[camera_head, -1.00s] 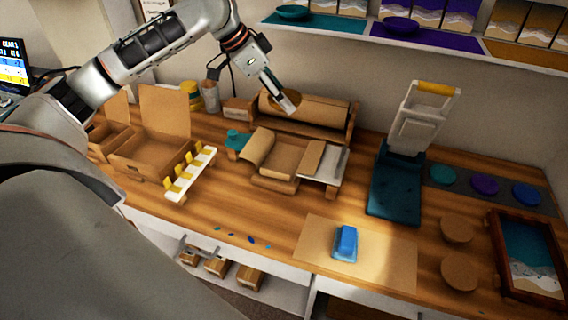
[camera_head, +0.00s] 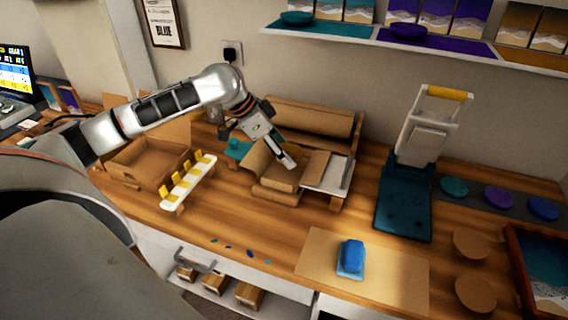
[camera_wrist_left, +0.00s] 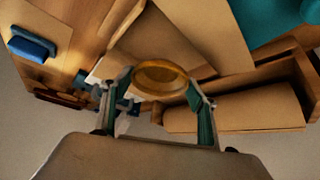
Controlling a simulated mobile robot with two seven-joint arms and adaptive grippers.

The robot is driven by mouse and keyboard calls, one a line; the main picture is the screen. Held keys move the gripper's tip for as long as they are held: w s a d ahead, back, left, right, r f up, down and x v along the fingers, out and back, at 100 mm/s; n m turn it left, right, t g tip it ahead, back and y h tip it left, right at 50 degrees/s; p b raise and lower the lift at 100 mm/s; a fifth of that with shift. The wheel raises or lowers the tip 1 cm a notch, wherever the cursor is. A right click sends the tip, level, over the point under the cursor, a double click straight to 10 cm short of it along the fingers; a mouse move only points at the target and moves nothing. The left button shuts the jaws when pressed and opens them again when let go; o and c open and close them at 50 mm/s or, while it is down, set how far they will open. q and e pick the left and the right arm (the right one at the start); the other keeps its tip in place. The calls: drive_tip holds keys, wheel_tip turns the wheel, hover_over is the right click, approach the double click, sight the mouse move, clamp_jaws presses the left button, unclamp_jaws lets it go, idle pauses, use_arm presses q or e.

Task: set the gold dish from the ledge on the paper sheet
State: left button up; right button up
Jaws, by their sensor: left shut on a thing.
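The gold dish (camera_wrist_left: 160,77) is held between the fingers of my left gripper (camera_wrist_left: 160,95) in the left wrist view. In the head view, my left gripper (camera_head: 289,160) is above the brown paper sheet (camera_head: 258,163) in front of the paper roll, and the dish is hard to tell from the brown paper there. I cannot tell whether the dish touches the paper. The wall ledge (camera_head: 450,50) has a teal dish (camera_head: 297,18) and a purple dish (camera_head: 408,31); its gold section is bare. My right gripper is not in view.
The paper roll (camera_head: 312,118) stands behind the sheet. A white rack with yellow clips (camera_head: 190,180) is to the left. A teal press with a raised handle (camera_head: 405,200) stands to the right. A blue block (camera_head: 352,255) lies on a flat tan mat (camera_head: 395,280) in front.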

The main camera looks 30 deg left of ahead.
use_arm(q)
wheel_tip(320, 180, down, 4)
drive_tip(key=shift+f+b, duration=0.15)
drive_tip(key=shift+b, duration=0.4)
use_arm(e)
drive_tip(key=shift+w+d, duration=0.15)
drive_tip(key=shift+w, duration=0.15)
use_arm(q)
drive_tip(key=o, duration=1.2)
drive_tip(key=shift+c, duration=0.2)
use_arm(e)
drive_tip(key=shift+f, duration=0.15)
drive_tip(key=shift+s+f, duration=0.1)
